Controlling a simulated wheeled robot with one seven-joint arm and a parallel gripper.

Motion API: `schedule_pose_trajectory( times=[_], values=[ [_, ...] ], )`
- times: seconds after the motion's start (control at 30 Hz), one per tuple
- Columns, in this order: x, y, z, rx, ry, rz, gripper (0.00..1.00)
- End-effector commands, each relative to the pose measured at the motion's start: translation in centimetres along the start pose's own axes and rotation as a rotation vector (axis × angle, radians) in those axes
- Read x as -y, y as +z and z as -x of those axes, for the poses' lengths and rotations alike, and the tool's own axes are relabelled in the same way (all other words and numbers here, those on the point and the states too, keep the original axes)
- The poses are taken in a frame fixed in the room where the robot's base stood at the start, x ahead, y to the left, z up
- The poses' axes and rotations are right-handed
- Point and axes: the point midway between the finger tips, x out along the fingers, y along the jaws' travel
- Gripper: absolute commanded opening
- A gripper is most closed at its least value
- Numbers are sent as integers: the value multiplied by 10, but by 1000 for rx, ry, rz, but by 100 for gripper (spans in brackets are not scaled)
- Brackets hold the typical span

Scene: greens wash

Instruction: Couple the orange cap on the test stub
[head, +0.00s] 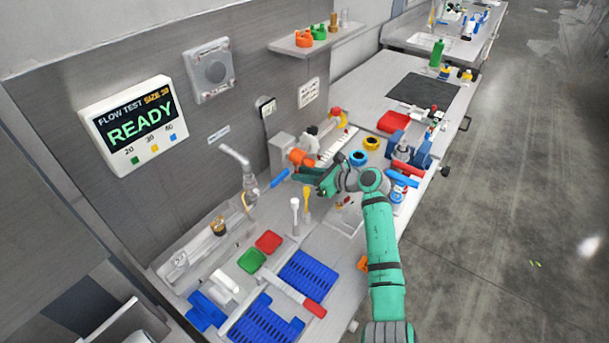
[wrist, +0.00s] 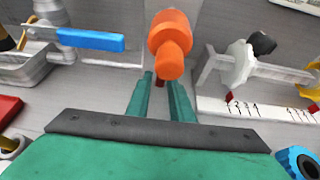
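An orange stepped piece, which looks like the orange cap (head: 300,158), is beside a grey block (head: 281,150) at the back wall. It also shows in the wrist view, its narrower end toward me (wrist: 172,60). The stub itself is hidden, so I cannot tell whether the cap is seated on it. My gripper (head: 308,174) is just in front of and below the orange piece. In the wrist view its two teal fingers (wrist: 160,92) stand apart with a visible gap, and nothing is clearly held between them. The orange piece overlaps the right fingertip.
A blue-handled valve (wrist: 90,40) is left of the gripper; a white fixture with a black knob (wrist: 240,65) is right. Blue (head: 358,158) and yellow (head: 371,143) rings lie to the right. The wall display (head: 137,122) reads READY. Orange and green fittings (head: 312,34) sit on the shelf.

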Motion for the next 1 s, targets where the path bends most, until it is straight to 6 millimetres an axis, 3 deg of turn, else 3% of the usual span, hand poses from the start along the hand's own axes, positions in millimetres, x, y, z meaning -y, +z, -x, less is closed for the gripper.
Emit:
schedule_pose_trajectory(
  times=[0.33, 0.47, 1.0],
  values=[
    [1, -1, 2, -1, -2, -1, 31],
    [2, -1, 11, 0, -4, 0, 31],
    [0, -1, 98, -1, -2, 0, 31]
  ],
)
